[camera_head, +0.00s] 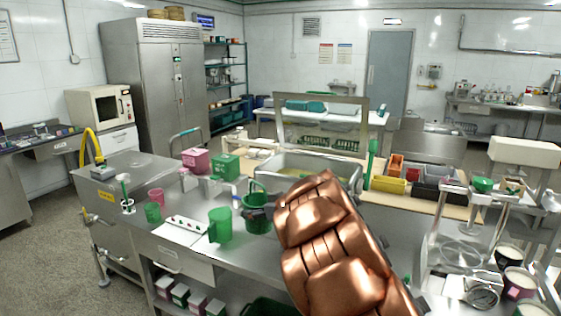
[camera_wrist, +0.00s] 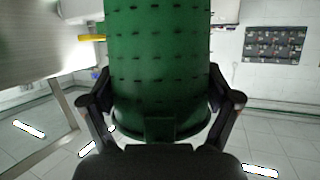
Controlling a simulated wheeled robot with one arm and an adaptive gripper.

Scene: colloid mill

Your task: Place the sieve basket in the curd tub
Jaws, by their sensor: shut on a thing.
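The green sieve basket (camera_head: 257,218) has a raised loop handle and hangs upright, as far as I can tell, above the front part of the steel bench. In the wrist view its green perforated wall (camera_wrist: 158,60) fills the middle between the two dark fingers. My gripper (camera_wrist: 160,112) is shut on the basket. In the head view the gripper is mostly hidden behind my copper-coloured arm. The curd tub (camera_head: 318,160) is a wide steel basin with yellowish contents, behind the basket and slightly right. The basket is outside the tub; my arm hides part of the tub's front.
Pink (camera_head: 195,160) and green (camera_head: 225,167) boxes stand left of the tub. Coloured bins (camera_head: 390,184) and a press frame (camera_head: 460,235) are on the right.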

